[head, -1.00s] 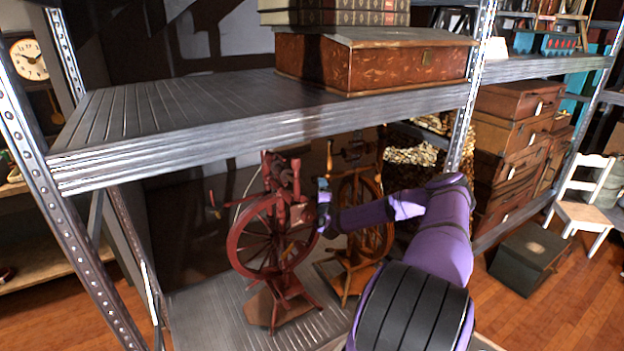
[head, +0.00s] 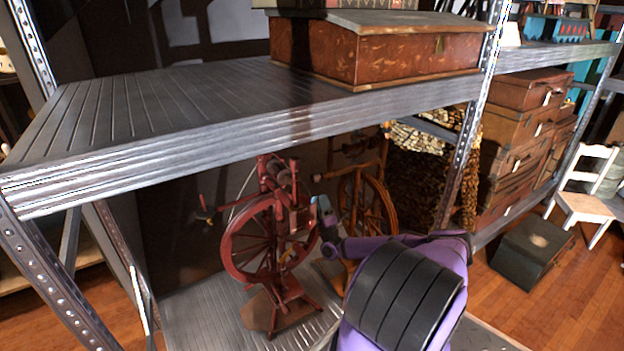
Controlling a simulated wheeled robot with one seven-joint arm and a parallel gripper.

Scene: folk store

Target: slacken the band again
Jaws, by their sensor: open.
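A red spinning wheel (head: 272,240) stands upright on the lower metal shelf, left of my arm. Its large wheel faces me, with upright posts and a small knob or handle on the left near its top. A thin pale line curves beside the wheel on the left; I cannot tell whether it is the band or how tight it is. My gripper (head: 322,214) is at the right side of the red spinning wheel, close to its upper parts. It is open, small in view and partly hidden by my wrist; I cannot tell whether it touches the wheel.
A brown spinning wheel (head: 368,212) stands just behind and right of my gripper. The upper shelf (head: 180,110) hangs low above, carrying a brown wooden box (head: 375,52). A metal post (head: 470,135) stands to the right. Stacked cases (head: 520,140) and a white chair (head: 588,195) are beyond.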

